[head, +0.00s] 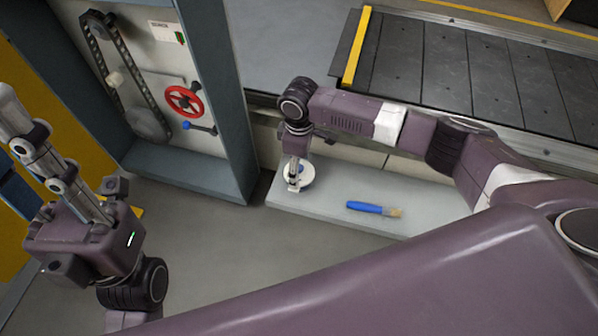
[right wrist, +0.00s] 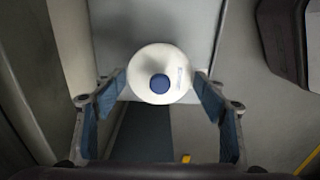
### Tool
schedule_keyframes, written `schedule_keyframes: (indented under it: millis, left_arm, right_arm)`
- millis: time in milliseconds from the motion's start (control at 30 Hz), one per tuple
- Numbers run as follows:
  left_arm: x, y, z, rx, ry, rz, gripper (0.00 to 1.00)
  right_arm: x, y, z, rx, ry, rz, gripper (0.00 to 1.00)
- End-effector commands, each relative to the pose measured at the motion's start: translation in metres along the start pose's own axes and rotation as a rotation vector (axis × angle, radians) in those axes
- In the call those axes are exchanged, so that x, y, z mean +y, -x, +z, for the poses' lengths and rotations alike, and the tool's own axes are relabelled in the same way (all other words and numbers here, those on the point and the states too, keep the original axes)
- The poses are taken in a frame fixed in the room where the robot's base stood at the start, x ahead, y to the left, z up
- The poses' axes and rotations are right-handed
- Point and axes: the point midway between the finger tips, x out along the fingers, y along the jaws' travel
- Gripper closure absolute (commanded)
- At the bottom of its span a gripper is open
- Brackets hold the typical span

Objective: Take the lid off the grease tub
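The grease tub (head: 308,182) is a small round white tub, with a blue knob on top, standing at the left end of the pale grey shelf (head: 340,218). In the right wrist view the white round lid (right wrist: 146,82) with its blue knob (right wrist: 160,84) shows from above, hiding the tub's body. My right gripper (head: 296,184) points down over it. Its two blue-padded fingers (right wrist: 160,97) are apart, one on each side of the lid, with gaps visible. My left gripper (head: 14,112) is raised at the far left, away from the tub; its finger opening is unclear.
A blue-handled brush (head: 366,207) lies on the shelf right of the tub. A grey cabinet (head: 225,110) with a red handwheel (head: 184,101) and chain stands to the left. The slat conveyor (head: 470,75) runs behind my right arm. Floor in front of the shelf is clear.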

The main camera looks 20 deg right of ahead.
Motion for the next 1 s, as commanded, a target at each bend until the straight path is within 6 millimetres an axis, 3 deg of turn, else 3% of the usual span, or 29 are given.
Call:
schedule_keyframes:
  millis: [200, 400, 1000]
  left_arm:
    - [0.0001, 0.0002, 0.0002, -0.001, 0.000, 0.000, 0.74]
    - [0.0000, 0.0004, 0.0004, -0.001, 0.000, 0.000, 0.74]
    - [-0.0001, -0.0005, 0.0001, -0.001, 0.000, 0.000, 0.74]
  right_arm:
    - [-0.0002, -0.0004, 0.0002, 0.000, 0.000, 0.000, 0.57]
    - [-0.0004, -0.0014, 0.0009, -0.002, 0.000, -0.001, 0.64]
    - [-0.0010, -0.0019, 0.0030, -0.007, -0.001, -0.002, 0.68]
